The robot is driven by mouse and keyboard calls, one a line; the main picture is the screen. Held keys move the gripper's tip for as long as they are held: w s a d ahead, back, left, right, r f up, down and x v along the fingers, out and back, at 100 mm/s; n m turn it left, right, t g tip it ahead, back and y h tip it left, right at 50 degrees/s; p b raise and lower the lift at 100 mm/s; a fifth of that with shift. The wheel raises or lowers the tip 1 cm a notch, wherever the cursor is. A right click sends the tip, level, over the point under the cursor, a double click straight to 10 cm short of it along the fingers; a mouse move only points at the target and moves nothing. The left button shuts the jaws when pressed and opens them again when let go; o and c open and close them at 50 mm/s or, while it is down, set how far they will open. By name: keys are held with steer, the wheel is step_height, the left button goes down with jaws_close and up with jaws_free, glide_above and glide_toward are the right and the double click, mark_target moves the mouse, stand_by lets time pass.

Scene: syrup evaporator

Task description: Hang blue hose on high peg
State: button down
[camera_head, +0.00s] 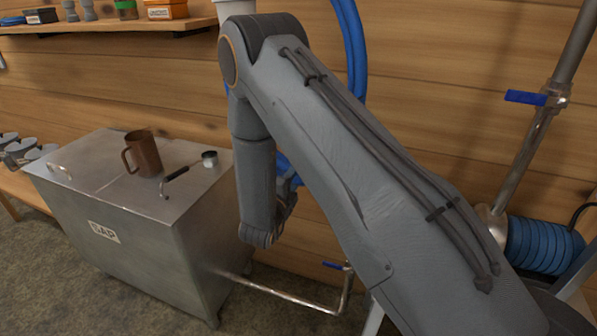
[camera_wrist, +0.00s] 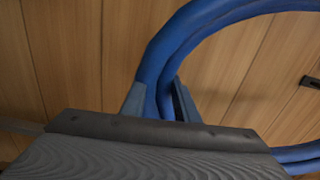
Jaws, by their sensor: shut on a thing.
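The blue hose (camera_head: 354,45) shows in the head view as a double strand in front of the wood wall, partly hidden by my arm. In the wrist view the blue hose (camera_wrist: 205,25) curves up and right in a large loop, and another stretch shows at lower right. My gripper (camera_wrist: 159,88) is shut on the hose, with a finger on each side of the strands. In the head view my arm hides most of the grip. I cannot clearly identify the high peg; a small dark fitting (camera_wrist: 311,82) is on the wall at the wrist view's right edge.
A metal sap tank (camera_head: 150,240) with a brown jug (camera_head: 144,155) on top stands at left. A shelf (camera_head: 120,28) holds small items above it. At right are a metal pipe with a blue-handled valve (camera_head: 535,97) and a blue ribbed part (camera_head: 540,245).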

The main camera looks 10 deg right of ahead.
steer(key=p+v, duration=0.2)
steer(key=v, duration=0.7)
stand_by(0.9)
steer(key=shift+r, duration=0.15)
step_height(320, 180, up, 30)
steer(key=p, duration=1.8)
steer(key=shift+s+a, duration=0.25)
steer(key=shift+s, duration=0.1)
